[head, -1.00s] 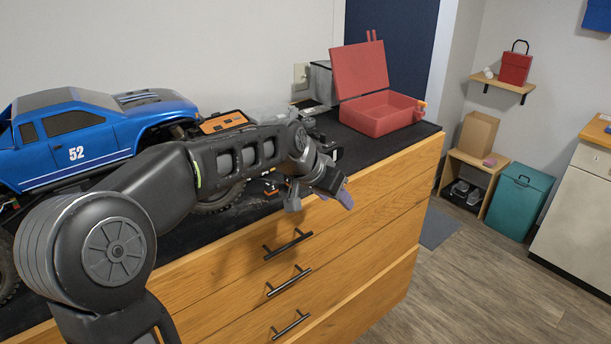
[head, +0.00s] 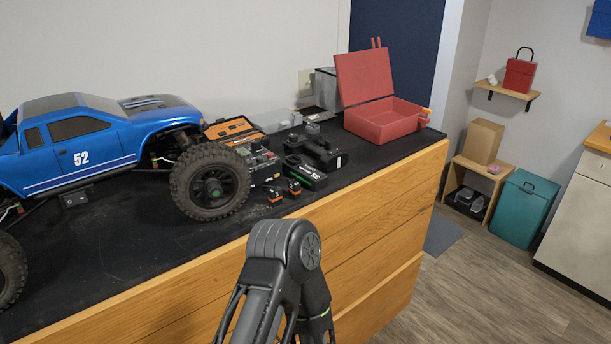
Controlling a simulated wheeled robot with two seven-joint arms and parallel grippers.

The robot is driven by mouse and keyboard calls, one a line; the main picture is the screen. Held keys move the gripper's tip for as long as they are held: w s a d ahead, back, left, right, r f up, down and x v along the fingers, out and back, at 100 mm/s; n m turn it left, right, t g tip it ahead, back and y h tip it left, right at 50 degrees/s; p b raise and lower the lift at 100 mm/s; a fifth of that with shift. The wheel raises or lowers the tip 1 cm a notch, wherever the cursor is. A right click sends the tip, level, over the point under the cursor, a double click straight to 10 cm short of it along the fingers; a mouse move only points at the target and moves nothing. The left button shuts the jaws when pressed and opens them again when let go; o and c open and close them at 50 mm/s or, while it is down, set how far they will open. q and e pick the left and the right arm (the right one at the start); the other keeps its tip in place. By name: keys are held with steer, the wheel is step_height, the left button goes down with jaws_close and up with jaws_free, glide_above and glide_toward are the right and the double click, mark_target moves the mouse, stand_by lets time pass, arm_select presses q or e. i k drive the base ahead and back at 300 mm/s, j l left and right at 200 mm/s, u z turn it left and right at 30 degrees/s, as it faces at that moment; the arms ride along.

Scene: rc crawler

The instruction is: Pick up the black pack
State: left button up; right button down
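Two black packs lie on the dark top of the wooden drawer cabinet, right of the blue truck's wheel. One of my arms shows at the bottom middle, bent in front of the drawers. Neither gripper is in the picture.
A blue truck (head: 95,150) fills the left. Two small orange-and-black batteries (head: 283,190) lie before a charger-like box (head: 262,166). An orange case (head: 229,130), a clear bin (head: 272,121) and an open red box (head: 385,121) stand behind. The cabinet's front edge is clear.

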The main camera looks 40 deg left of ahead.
mark_target(293, 166)
steer(key=i+u, duration=0.1)
steer(key=u, duration=0.9)
steer(key=i+l+u, duration=0.2)
steer(key=l+u, duration=0.2)
steer(key=l, duration=0.2)
steer(key=i+l+u, duration=0.1)
steer(key=l+u, duration=0.35)
steer(key=l, duration=0.15)
steer(key=l+u, duration=0.4)
steer(key=l, duration=1.35)
steer(key=k+l+u, duration=0.15)
steer(key=l, duration=1)
